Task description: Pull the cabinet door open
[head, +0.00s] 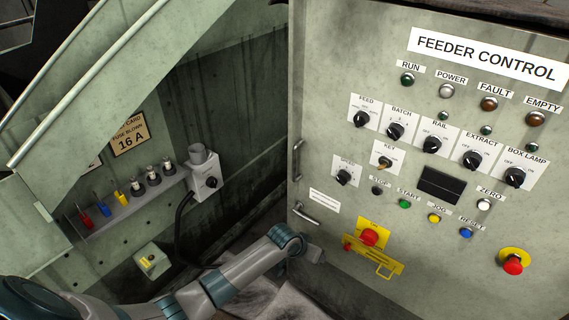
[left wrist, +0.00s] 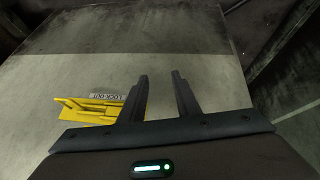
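The cabinet door (head: 330,120) is a pale, stained panel headed "FEEDER CONTROL", and it looks shut. A short metal bar handle (head: 318,214) sits near its left edge, below a vertical metal piece (head: 297,160) on the edge. My left arm comes in from the bottom left, and its gripper (head: 310,253) is just below the handle, by the door's left edge. In the left wrist view my left gripper (left wrist: 161,88) has its fingers apart with nothing between them; pale panel surface (left wrist: 100,65) lies beyond. No handle shows there. My right gripper is not in view.
A yellow lockout bracket (head: 385,268) is below the red button (head: 370,237); it also shows in the left wrist view (left wrist: 100,110). Left of the cabinet is a panel with a tool shelf (head: 125,205), a grey switch box (head: 206,183) and a hanging black cable (head: 180,225).

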